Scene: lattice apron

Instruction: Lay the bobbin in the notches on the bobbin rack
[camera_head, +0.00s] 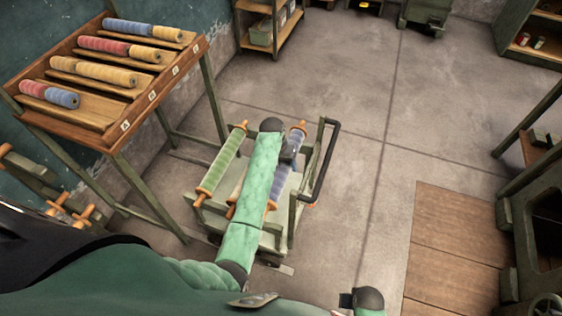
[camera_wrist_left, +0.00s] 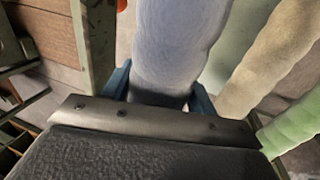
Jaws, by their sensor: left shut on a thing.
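A blue bobbin (camera_head: 296,136) with orange wooden ends lies lengthwise at the right side of a green wheeled cart. My left gripper (camera_head: 286,158) is shut on it; the left wrist view shows the fingers (camera_wrist_left: 160,88) on both sides of the blue winding (camera_wrist_left: 175,45). I cannot tell whether the bobbin is clear of its supports. A green bobbin (camera_head: 224,160) lies at the cart's left, and a tan bobbin (camera_wrist_left: 268,62) shows between. My left forearm hides the cart's middle. My right gripper (camera_head: 346,299) is barely visible at the bottom edge.
The cart (camera_head: 273,243) has a dark handle (camera_head: 326,165) on its right. A wooden shelf stand (camera_head: 118,138) with coloured spools stands at the left. Orange bobbin ends (camera_head: 86,213) show on a green frame (camera_head: 35,175) at the left edge. Floor to the cart's right is clear.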

